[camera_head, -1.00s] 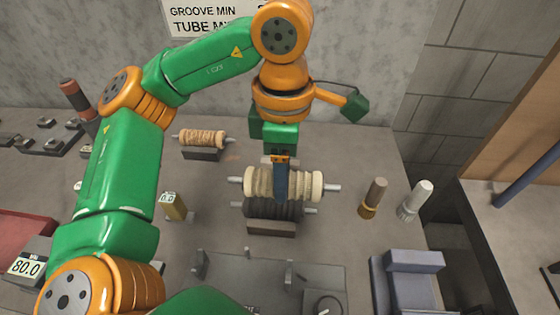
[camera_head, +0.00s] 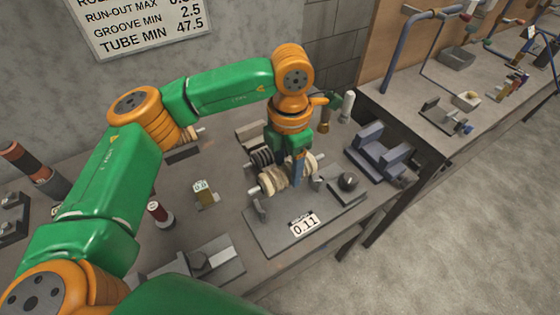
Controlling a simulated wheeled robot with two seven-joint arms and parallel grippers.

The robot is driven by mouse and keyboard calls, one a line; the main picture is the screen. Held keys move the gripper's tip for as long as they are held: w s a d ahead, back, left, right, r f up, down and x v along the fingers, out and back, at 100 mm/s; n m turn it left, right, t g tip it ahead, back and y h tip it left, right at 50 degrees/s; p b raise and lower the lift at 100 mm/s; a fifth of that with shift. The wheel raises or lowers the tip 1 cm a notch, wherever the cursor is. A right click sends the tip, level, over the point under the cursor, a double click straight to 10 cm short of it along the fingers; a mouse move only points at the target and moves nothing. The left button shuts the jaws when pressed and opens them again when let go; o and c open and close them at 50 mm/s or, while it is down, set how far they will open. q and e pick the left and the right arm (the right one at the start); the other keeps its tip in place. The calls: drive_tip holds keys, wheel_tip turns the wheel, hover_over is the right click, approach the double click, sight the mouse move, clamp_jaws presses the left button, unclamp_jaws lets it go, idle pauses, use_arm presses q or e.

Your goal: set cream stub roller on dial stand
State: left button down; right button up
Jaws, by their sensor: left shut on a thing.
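The cream stub roller (camera_head: 273,181) has cream ends, a wrapped tan middle and metal shaft ends. My left gripper (camera_head: 297,176) points down and is shut around its middle, hiding part of it. The roller is over the back of the stand, near the uprights. I cannot tell whether its shaft touches them. My right gripper is not in view.
A dark roller (camera_head: 262,158) sits just behind the held one. A blue-grey block fixture (camera_head: 382,155) stands to the right near the table edge. A second bench (camera_head: 420,135) is at the right.

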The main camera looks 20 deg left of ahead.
use_arm(q)
drive_tip(key=f, duration=0.1)
drive_tip(key=w+f+b, duration=0.1)
drive_tip(key=f, duration=0.1)
drive_tip(key=shift+w+d+b, duration=0.2)
drive_tip(key=shift+w+b, duration=0.05)
drive_tip(key=shift+b, duration=0.1)
drive_tip(key=f+b, duration=0.2)
drive_tip(key=f, duration=0.1)
drive_tip(key=shift+s+a, duration=0.1)
drive_tip(key=shift+s, duration=0.2)
drive_tip(key=shift+f+b, duration=0.2)
drive_tip(key=shift+b, duration=0.25)
drive_tip(key=shift+w, duration=0.1)
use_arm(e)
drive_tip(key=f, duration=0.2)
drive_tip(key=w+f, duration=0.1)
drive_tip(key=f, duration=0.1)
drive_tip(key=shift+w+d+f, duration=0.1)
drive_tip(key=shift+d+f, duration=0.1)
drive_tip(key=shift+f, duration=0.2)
use_arm(q)
drive_tip(key=shift+b, duration=0.3)
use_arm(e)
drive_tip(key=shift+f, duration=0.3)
use_arm(q)
drive_tip(key=shift+f+b, duration=1.25)
drive_tip(key=shift+b, duration=0.05)
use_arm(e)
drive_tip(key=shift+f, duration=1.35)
